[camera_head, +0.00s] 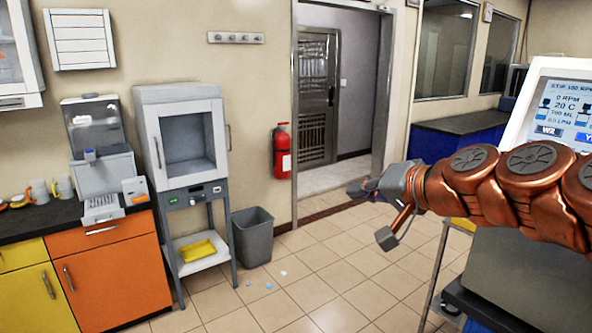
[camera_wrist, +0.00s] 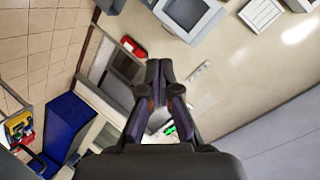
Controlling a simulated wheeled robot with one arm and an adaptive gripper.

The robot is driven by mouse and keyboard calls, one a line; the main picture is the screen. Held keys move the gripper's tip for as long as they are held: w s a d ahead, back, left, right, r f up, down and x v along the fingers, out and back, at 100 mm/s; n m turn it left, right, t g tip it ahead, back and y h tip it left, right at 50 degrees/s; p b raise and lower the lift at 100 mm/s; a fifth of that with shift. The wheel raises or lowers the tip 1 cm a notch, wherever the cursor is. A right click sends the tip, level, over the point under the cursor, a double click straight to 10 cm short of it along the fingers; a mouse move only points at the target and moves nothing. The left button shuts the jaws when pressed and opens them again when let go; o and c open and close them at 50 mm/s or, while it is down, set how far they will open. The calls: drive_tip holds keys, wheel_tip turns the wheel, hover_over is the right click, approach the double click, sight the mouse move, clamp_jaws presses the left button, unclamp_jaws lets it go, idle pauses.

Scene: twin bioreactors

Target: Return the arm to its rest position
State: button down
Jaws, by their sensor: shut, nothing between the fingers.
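My copper-coloured arm (camera_head: 480,185) reaches in from the right edge in the head view, held roughly level above the floor. My gripper (camera_head: 362,188) is at its left end, in free air in front of the doorway. In the wrist view the two dark fingers of my gripper (camera_wrist: 160,70) come together at their tips, with nothing held between them. The arm's base end is outside the head view.
A monitor (camera_head: 562,110) stands close behind the arm at right. A grey cabinet on a stand (camera_head: 185,150), a bin (camera_head: 253,238) and a red fire extinguisher (camera_head: 282,150) are along the wall. Small scraps lie on the tiles (camera_head: 310,285); the floor is otherwise open.

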drive_tip(key=s+a+f+n+g+h, duration=0.3)
drive_tip(key=s+f+g, duration=0.4)
drive_tip(key=s+f, duration=0.75)
drive_tip(key=s+d+f+g+h, duration=0.2)
drive_tip(key=s+f, duration=0.4)
drive_tip(key=s, duration=0.3)
drive_tip(key=s+d+f+g+h, duration=0.2)
drive_tip(key=s+d+f+g, duration=0.2)
drive_tip(key=s+d+f, duration=0.3)
drive_tip(key=shift+s+d+f+n+h, duration=0.3)
drive_tip(key=shift+s+h, duration=0.1)
drive_tip(key=shift+s, duration=0.55)
